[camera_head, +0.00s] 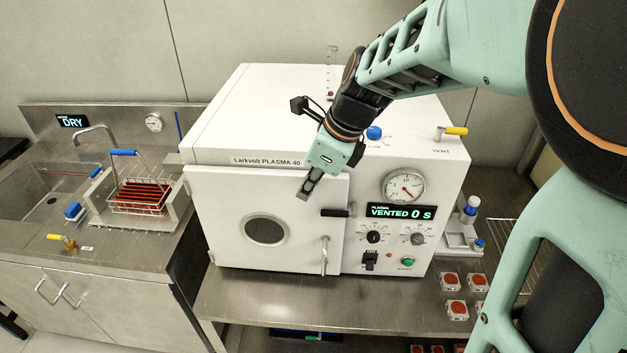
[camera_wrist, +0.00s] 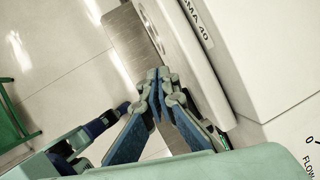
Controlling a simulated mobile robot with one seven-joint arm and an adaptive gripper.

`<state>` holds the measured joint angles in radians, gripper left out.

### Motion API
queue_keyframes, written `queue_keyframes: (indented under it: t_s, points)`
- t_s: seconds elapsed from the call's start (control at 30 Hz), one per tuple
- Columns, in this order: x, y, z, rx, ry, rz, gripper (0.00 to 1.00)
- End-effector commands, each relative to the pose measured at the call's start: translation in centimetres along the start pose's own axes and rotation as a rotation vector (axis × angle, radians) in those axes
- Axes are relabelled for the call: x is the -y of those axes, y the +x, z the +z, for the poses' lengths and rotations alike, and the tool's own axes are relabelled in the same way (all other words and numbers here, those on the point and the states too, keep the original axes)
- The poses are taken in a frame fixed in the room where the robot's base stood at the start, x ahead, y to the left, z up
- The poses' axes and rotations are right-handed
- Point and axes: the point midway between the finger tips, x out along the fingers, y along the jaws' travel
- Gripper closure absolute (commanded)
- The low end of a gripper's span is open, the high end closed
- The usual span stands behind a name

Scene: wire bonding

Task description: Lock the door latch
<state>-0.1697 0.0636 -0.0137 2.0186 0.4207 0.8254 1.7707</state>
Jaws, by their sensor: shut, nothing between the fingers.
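The white plasma chamber labelled "Larkvolt PLASMA 40" stands on a steel bench. Its door (camera_head: 285,190) has a round dark window (camera_head: 266,230) and looks shut or nearly shut against the front. The black door latch (camera_head: 335,212) sits at the door's right edge, its lever lying roughly level. A vertical metal handle (camera_head: 324,256) is below it. My gripper (camera_head: 304,194) is shut and empty, pointing down in front of the upper door, up and left of the latch and apart from it. In the wrist view my gripper (camera_wrist: 157,75) has its fingertips together; the latch is not visible there.
The display (camera_head: 400,212) reads "VENTED 0 S". Right of the door are a gauge (camera_head: 404,187), knobs and a green button (camera_head: 407,261). A yellow-handled vent valve (camera_head: 455,131) is on top. A sink with a rack (camera_head: 140,200) stands left. Space before the door is free.

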Motion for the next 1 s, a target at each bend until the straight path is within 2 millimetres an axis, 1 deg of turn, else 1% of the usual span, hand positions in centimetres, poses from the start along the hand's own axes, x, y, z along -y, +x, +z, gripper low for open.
queue_keyframes:
  t_s: [0.03, 0.2, 0.33, 0.47, 0.77, 0.83, 0.87, 0.93, 0.97, 1.0]
  points:
    - [-0.3, -0.4, 1.1, 0.001, -0.005, -0.002, 1.00]
    - [-1.2, -1.8, 3.9, 0.001, -0.002, -0.003, 1.00]
    - [-1.6, -2.4, 5.2, 0.000, -0.001, -0.002, 1.00]
    - [-1.8, -2.7, 5.8, -0.001, 0.002, -0.001, 1.00]
    - [-1.8, -2.8, 5.9, -0.001, 0.002, -0.001, 1.00]
    - [-1.6, -2.8, 5.6, -0.003, 0.004, -0.005, 1.00]
    - [-1.4, -2.9, 5.4, -0.006, 0.007, -0.010, 1.00]
    - [-0.5, -3.1, 4.2, -0.020, 0.014, -0.031, 1.00]
    - [0.1, -3.3, 3.5, -0.028, 0.020, -0.044, 1.00]
    - [1.1, -3.6, 2.1, -0.044, 0.029, -0.065, 1.00]
